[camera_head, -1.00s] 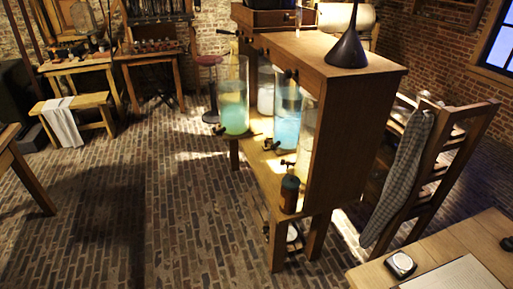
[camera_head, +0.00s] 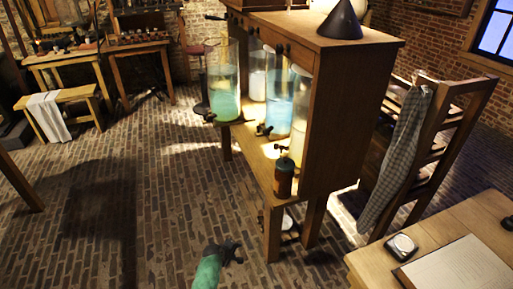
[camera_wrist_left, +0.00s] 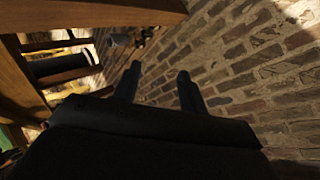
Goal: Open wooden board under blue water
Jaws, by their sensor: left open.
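A tall glass jar of blue water (camera_head: 279,105) stands in the open wooden cabinet in the head view. The wooden board (camera_head: 262,165) under it is the cabinet's shelf floor, lit from within. A small dark knob (camera_head: 261,219) shows low on the cabinet's front, below the board. My left gripper (camera_head: 232,251) is low over the brick floor, left of the cabinet's near leg and apart from it. In the left wrist view its two fingers (camera_wrist_left: 159,70) are spread with nothing between them. My right gripper is out of view.
A green-liquid jar (camera_head: 223,92) juts out at the cabinet's left, and a dark bottle (camera_head: 284,178) stands at the near shelf edge.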

